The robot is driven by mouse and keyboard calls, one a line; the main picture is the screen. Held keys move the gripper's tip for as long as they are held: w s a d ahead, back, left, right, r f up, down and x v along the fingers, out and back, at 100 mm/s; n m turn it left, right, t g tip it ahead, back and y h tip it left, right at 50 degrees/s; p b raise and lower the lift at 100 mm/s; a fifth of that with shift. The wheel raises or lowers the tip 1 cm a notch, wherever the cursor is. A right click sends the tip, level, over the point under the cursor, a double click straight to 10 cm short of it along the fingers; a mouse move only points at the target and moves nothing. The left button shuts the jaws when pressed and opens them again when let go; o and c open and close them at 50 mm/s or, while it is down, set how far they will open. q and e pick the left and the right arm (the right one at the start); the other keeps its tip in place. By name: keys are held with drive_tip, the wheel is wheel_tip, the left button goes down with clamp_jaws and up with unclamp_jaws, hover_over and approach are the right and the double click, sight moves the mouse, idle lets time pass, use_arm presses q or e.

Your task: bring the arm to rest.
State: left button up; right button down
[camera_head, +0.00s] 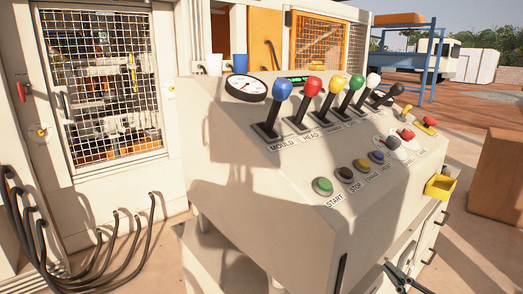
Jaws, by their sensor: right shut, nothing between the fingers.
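My right gripper (398,273) shows as a dark shape at the bottom edge, right of centre. It is shut and empty, in front of the cream control console (235,190) and low beside its drawers. Most of the right arm is outside the picture. My left gripper is not in view. The console's sloped top carries a row of levers with blue (282,90), red (313,86), yellow (337,84), green (356,82), white (374,80) and black (397,89) knobs. The green START button (323,185) is at the console's near edge.
A round gauge (246,88) stands at the console's back. A mesh-doored cabinet (82,205) and black cables (97,262) are on the left. A brown box (497,175) stands at the right, with open ground before it.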

drive_tip(key=s+a+f+m+g+h, duration=0.1)
drive_tip(key=s+f+m+h, duration=0.2)
drive_tip(key=f, duration=0.5)
drive_tip(key=s+a+f+m+g+h, duration=0.15)
drive_tip(key=s+f+m, duration=0.3)
drive_tip(key=f, duration=0.45)
drive_tip(key=s+a+f+m+g+p, duration=0.1)
drive_tip(key=s+a+f+g, duration=0.4)
drive_tip(key=s+f, duration=0.8)
drive_tip(key=a+m+h, duration=0.1)
drive_tip(key=a, duration=0.2)
drive_tip(key=shift+s+m+p, duration=0.35)
